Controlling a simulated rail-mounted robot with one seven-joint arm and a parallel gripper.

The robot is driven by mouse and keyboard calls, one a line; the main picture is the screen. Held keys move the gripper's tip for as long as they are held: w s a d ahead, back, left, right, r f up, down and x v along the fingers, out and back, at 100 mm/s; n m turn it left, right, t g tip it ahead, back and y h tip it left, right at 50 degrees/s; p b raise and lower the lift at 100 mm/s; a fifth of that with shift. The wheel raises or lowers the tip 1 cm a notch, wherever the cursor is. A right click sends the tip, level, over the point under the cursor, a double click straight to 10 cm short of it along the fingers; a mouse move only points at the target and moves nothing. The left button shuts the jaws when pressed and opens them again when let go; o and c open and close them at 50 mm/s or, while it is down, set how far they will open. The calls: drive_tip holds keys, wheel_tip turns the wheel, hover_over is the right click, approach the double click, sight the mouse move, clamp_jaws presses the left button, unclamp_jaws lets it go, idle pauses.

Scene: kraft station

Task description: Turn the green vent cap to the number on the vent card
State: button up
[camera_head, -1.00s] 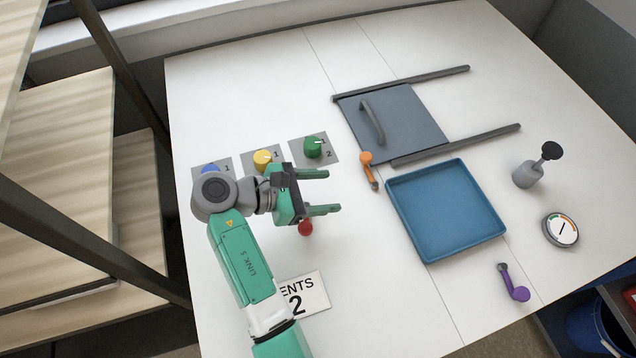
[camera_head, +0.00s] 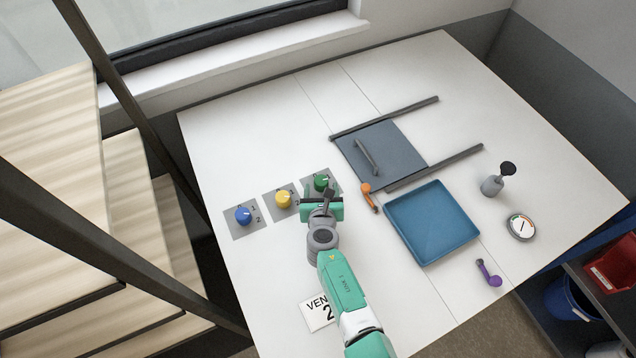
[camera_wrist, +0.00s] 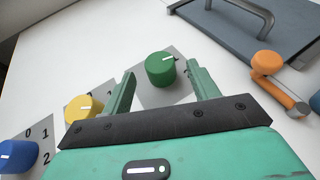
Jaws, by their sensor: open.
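The green vent cap (camera_head: 321,182) sits on a grey plate at the right end of a row of caps. In the wrist view the green cap (camera_wrist: 160,69) stands ahead of and between my open fingers, apart from them, with its white line pointing right. My gripper (camera_head: 322,192) is empty, and in the wrist view its fingertips (camera_wrist: 160,74) spread to either side of the cap. Most of the green cap's plate numbers are hidden. The vent card (camera_head: 318,312) lies at the front, partly covered by my arm; "VEN" and a "2" show.
The yellow cap (camera_head: 283,199) and blue cap (camera_head: 244,215) stand to the left on plates. An orange lever (camera_head: 368,195) is close on the right, beside the grey sliding panel (camera_head: 395,145) and blue tray (camera_head: 432,222). A purple lever (camera_head: 487,273) and gauge (camera_head: 520,226) are farther right.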

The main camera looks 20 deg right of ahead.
sight(321, 187)
drive_tip(key=b+x, duration=0.2)
drive_tip(key=x, duration=0.1)
drive_tip(key=shift+w+f, duration=0.1)
drive_tip(key=shift+f, duration=0.3)
drive_tip(key=shift+w+d+b, duration=0.2)
drive_tip(key=shift+w+b, duration=0.3)
drive_tip(key=shift+w, duration=0.1)
drive_tip(key=shift+r, duration=0.1)
drive_tip(key=c, duration=1)
drive_tip(key=m+g+h+b, duration=0.1)
drive_tip(key=m+h, duration=0.1)
drive_tip(key=shift+a+h, duration=0.15)
drive_tip(key=shift+h, duration=0.15)
drive_tip(key=shift+m+g+h, duration=0.4)
drive_tip(key=shift+m, duration=0.3)
